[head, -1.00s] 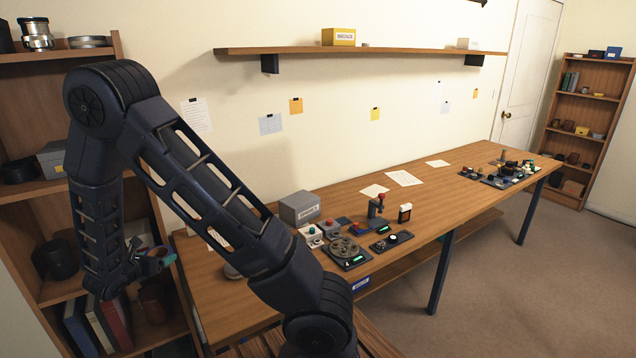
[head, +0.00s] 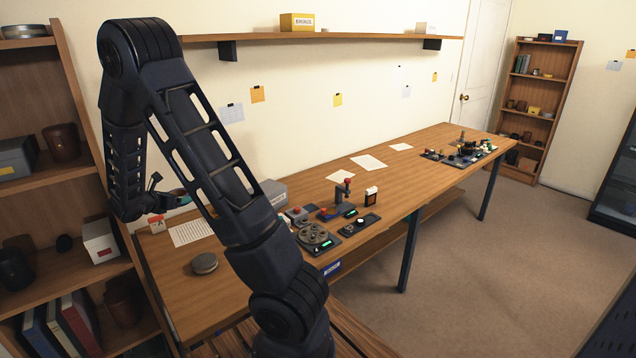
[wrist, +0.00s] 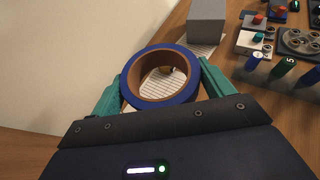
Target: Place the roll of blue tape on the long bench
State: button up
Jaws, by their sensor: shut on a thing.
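The roll of blue tape (wrist: 133,88) has a blue outside and a brown core. In the wrist view my gripper (wrist: 160,82) has its teal fingers shut on the roll's two sides, with the ring's opening facing the camera. In the head view my gripper (head: 168,200) is at the left end of the long bench (head: 425,172), close to the wall. The roll is small and partly hidden there. Paper and wood show beyond the roll in the wrist view. I cannot tell the exact height above the bench.
A grey box (wrist: 207,20) stands near the roll. Several small devices (head: 318,236) sit right of it, and a round grey disc (head: 204,263) lies on the bench's left part. The bench front left is mostly clear. A shelf unit (head: 75,110) stands at left.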

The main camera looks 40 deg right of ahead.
aim_at(190, 246)
notch_tip(190, 246, down, 20)
dwell(1.0)
jog(key=shift+f, duration=0.1)
jog(key=o, duration=1)
jog(key=shift+c, duration=0.2)
